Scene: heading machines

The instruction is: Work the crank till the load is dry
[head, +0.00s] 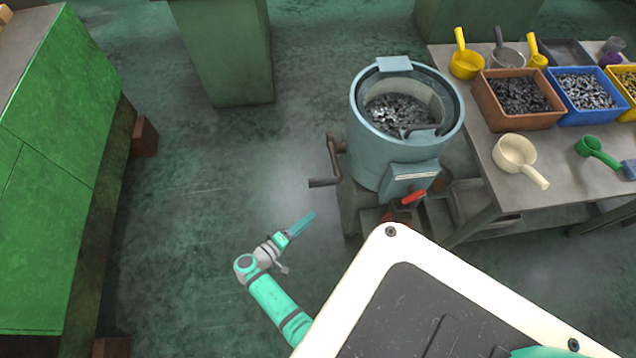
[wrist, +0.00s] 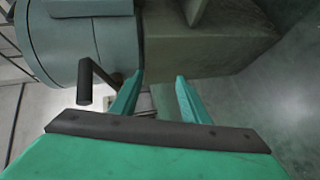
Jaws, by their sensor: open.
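The crank (head: 332,165) is a dark bent arm with a handle on the left side of a blue-grey drum machine (head: 371,152). Its handle points left and hangs low. Metal pieces, the load (head: 398,112), lie inside the open drum. My gripper (head: 306,222) is open and empty, below and left of the crank handle, apart from it. In the wrist view the crank handle (wrist: 84,88) hangs left of my gripper's two teal fingers (wrist: 158,78), not between them. I cannot tell from here whether the load is wet.
A red-handled lever (head: 413,196) sits at the machine's lower front. A table (head: 478,185) at the right holds scoops and bins of parts, including a brown bin (head: 513,118) and a blue bin (head: 590,118). A green cabinet (head: 50,200) stands at the left. The floor between is clear.

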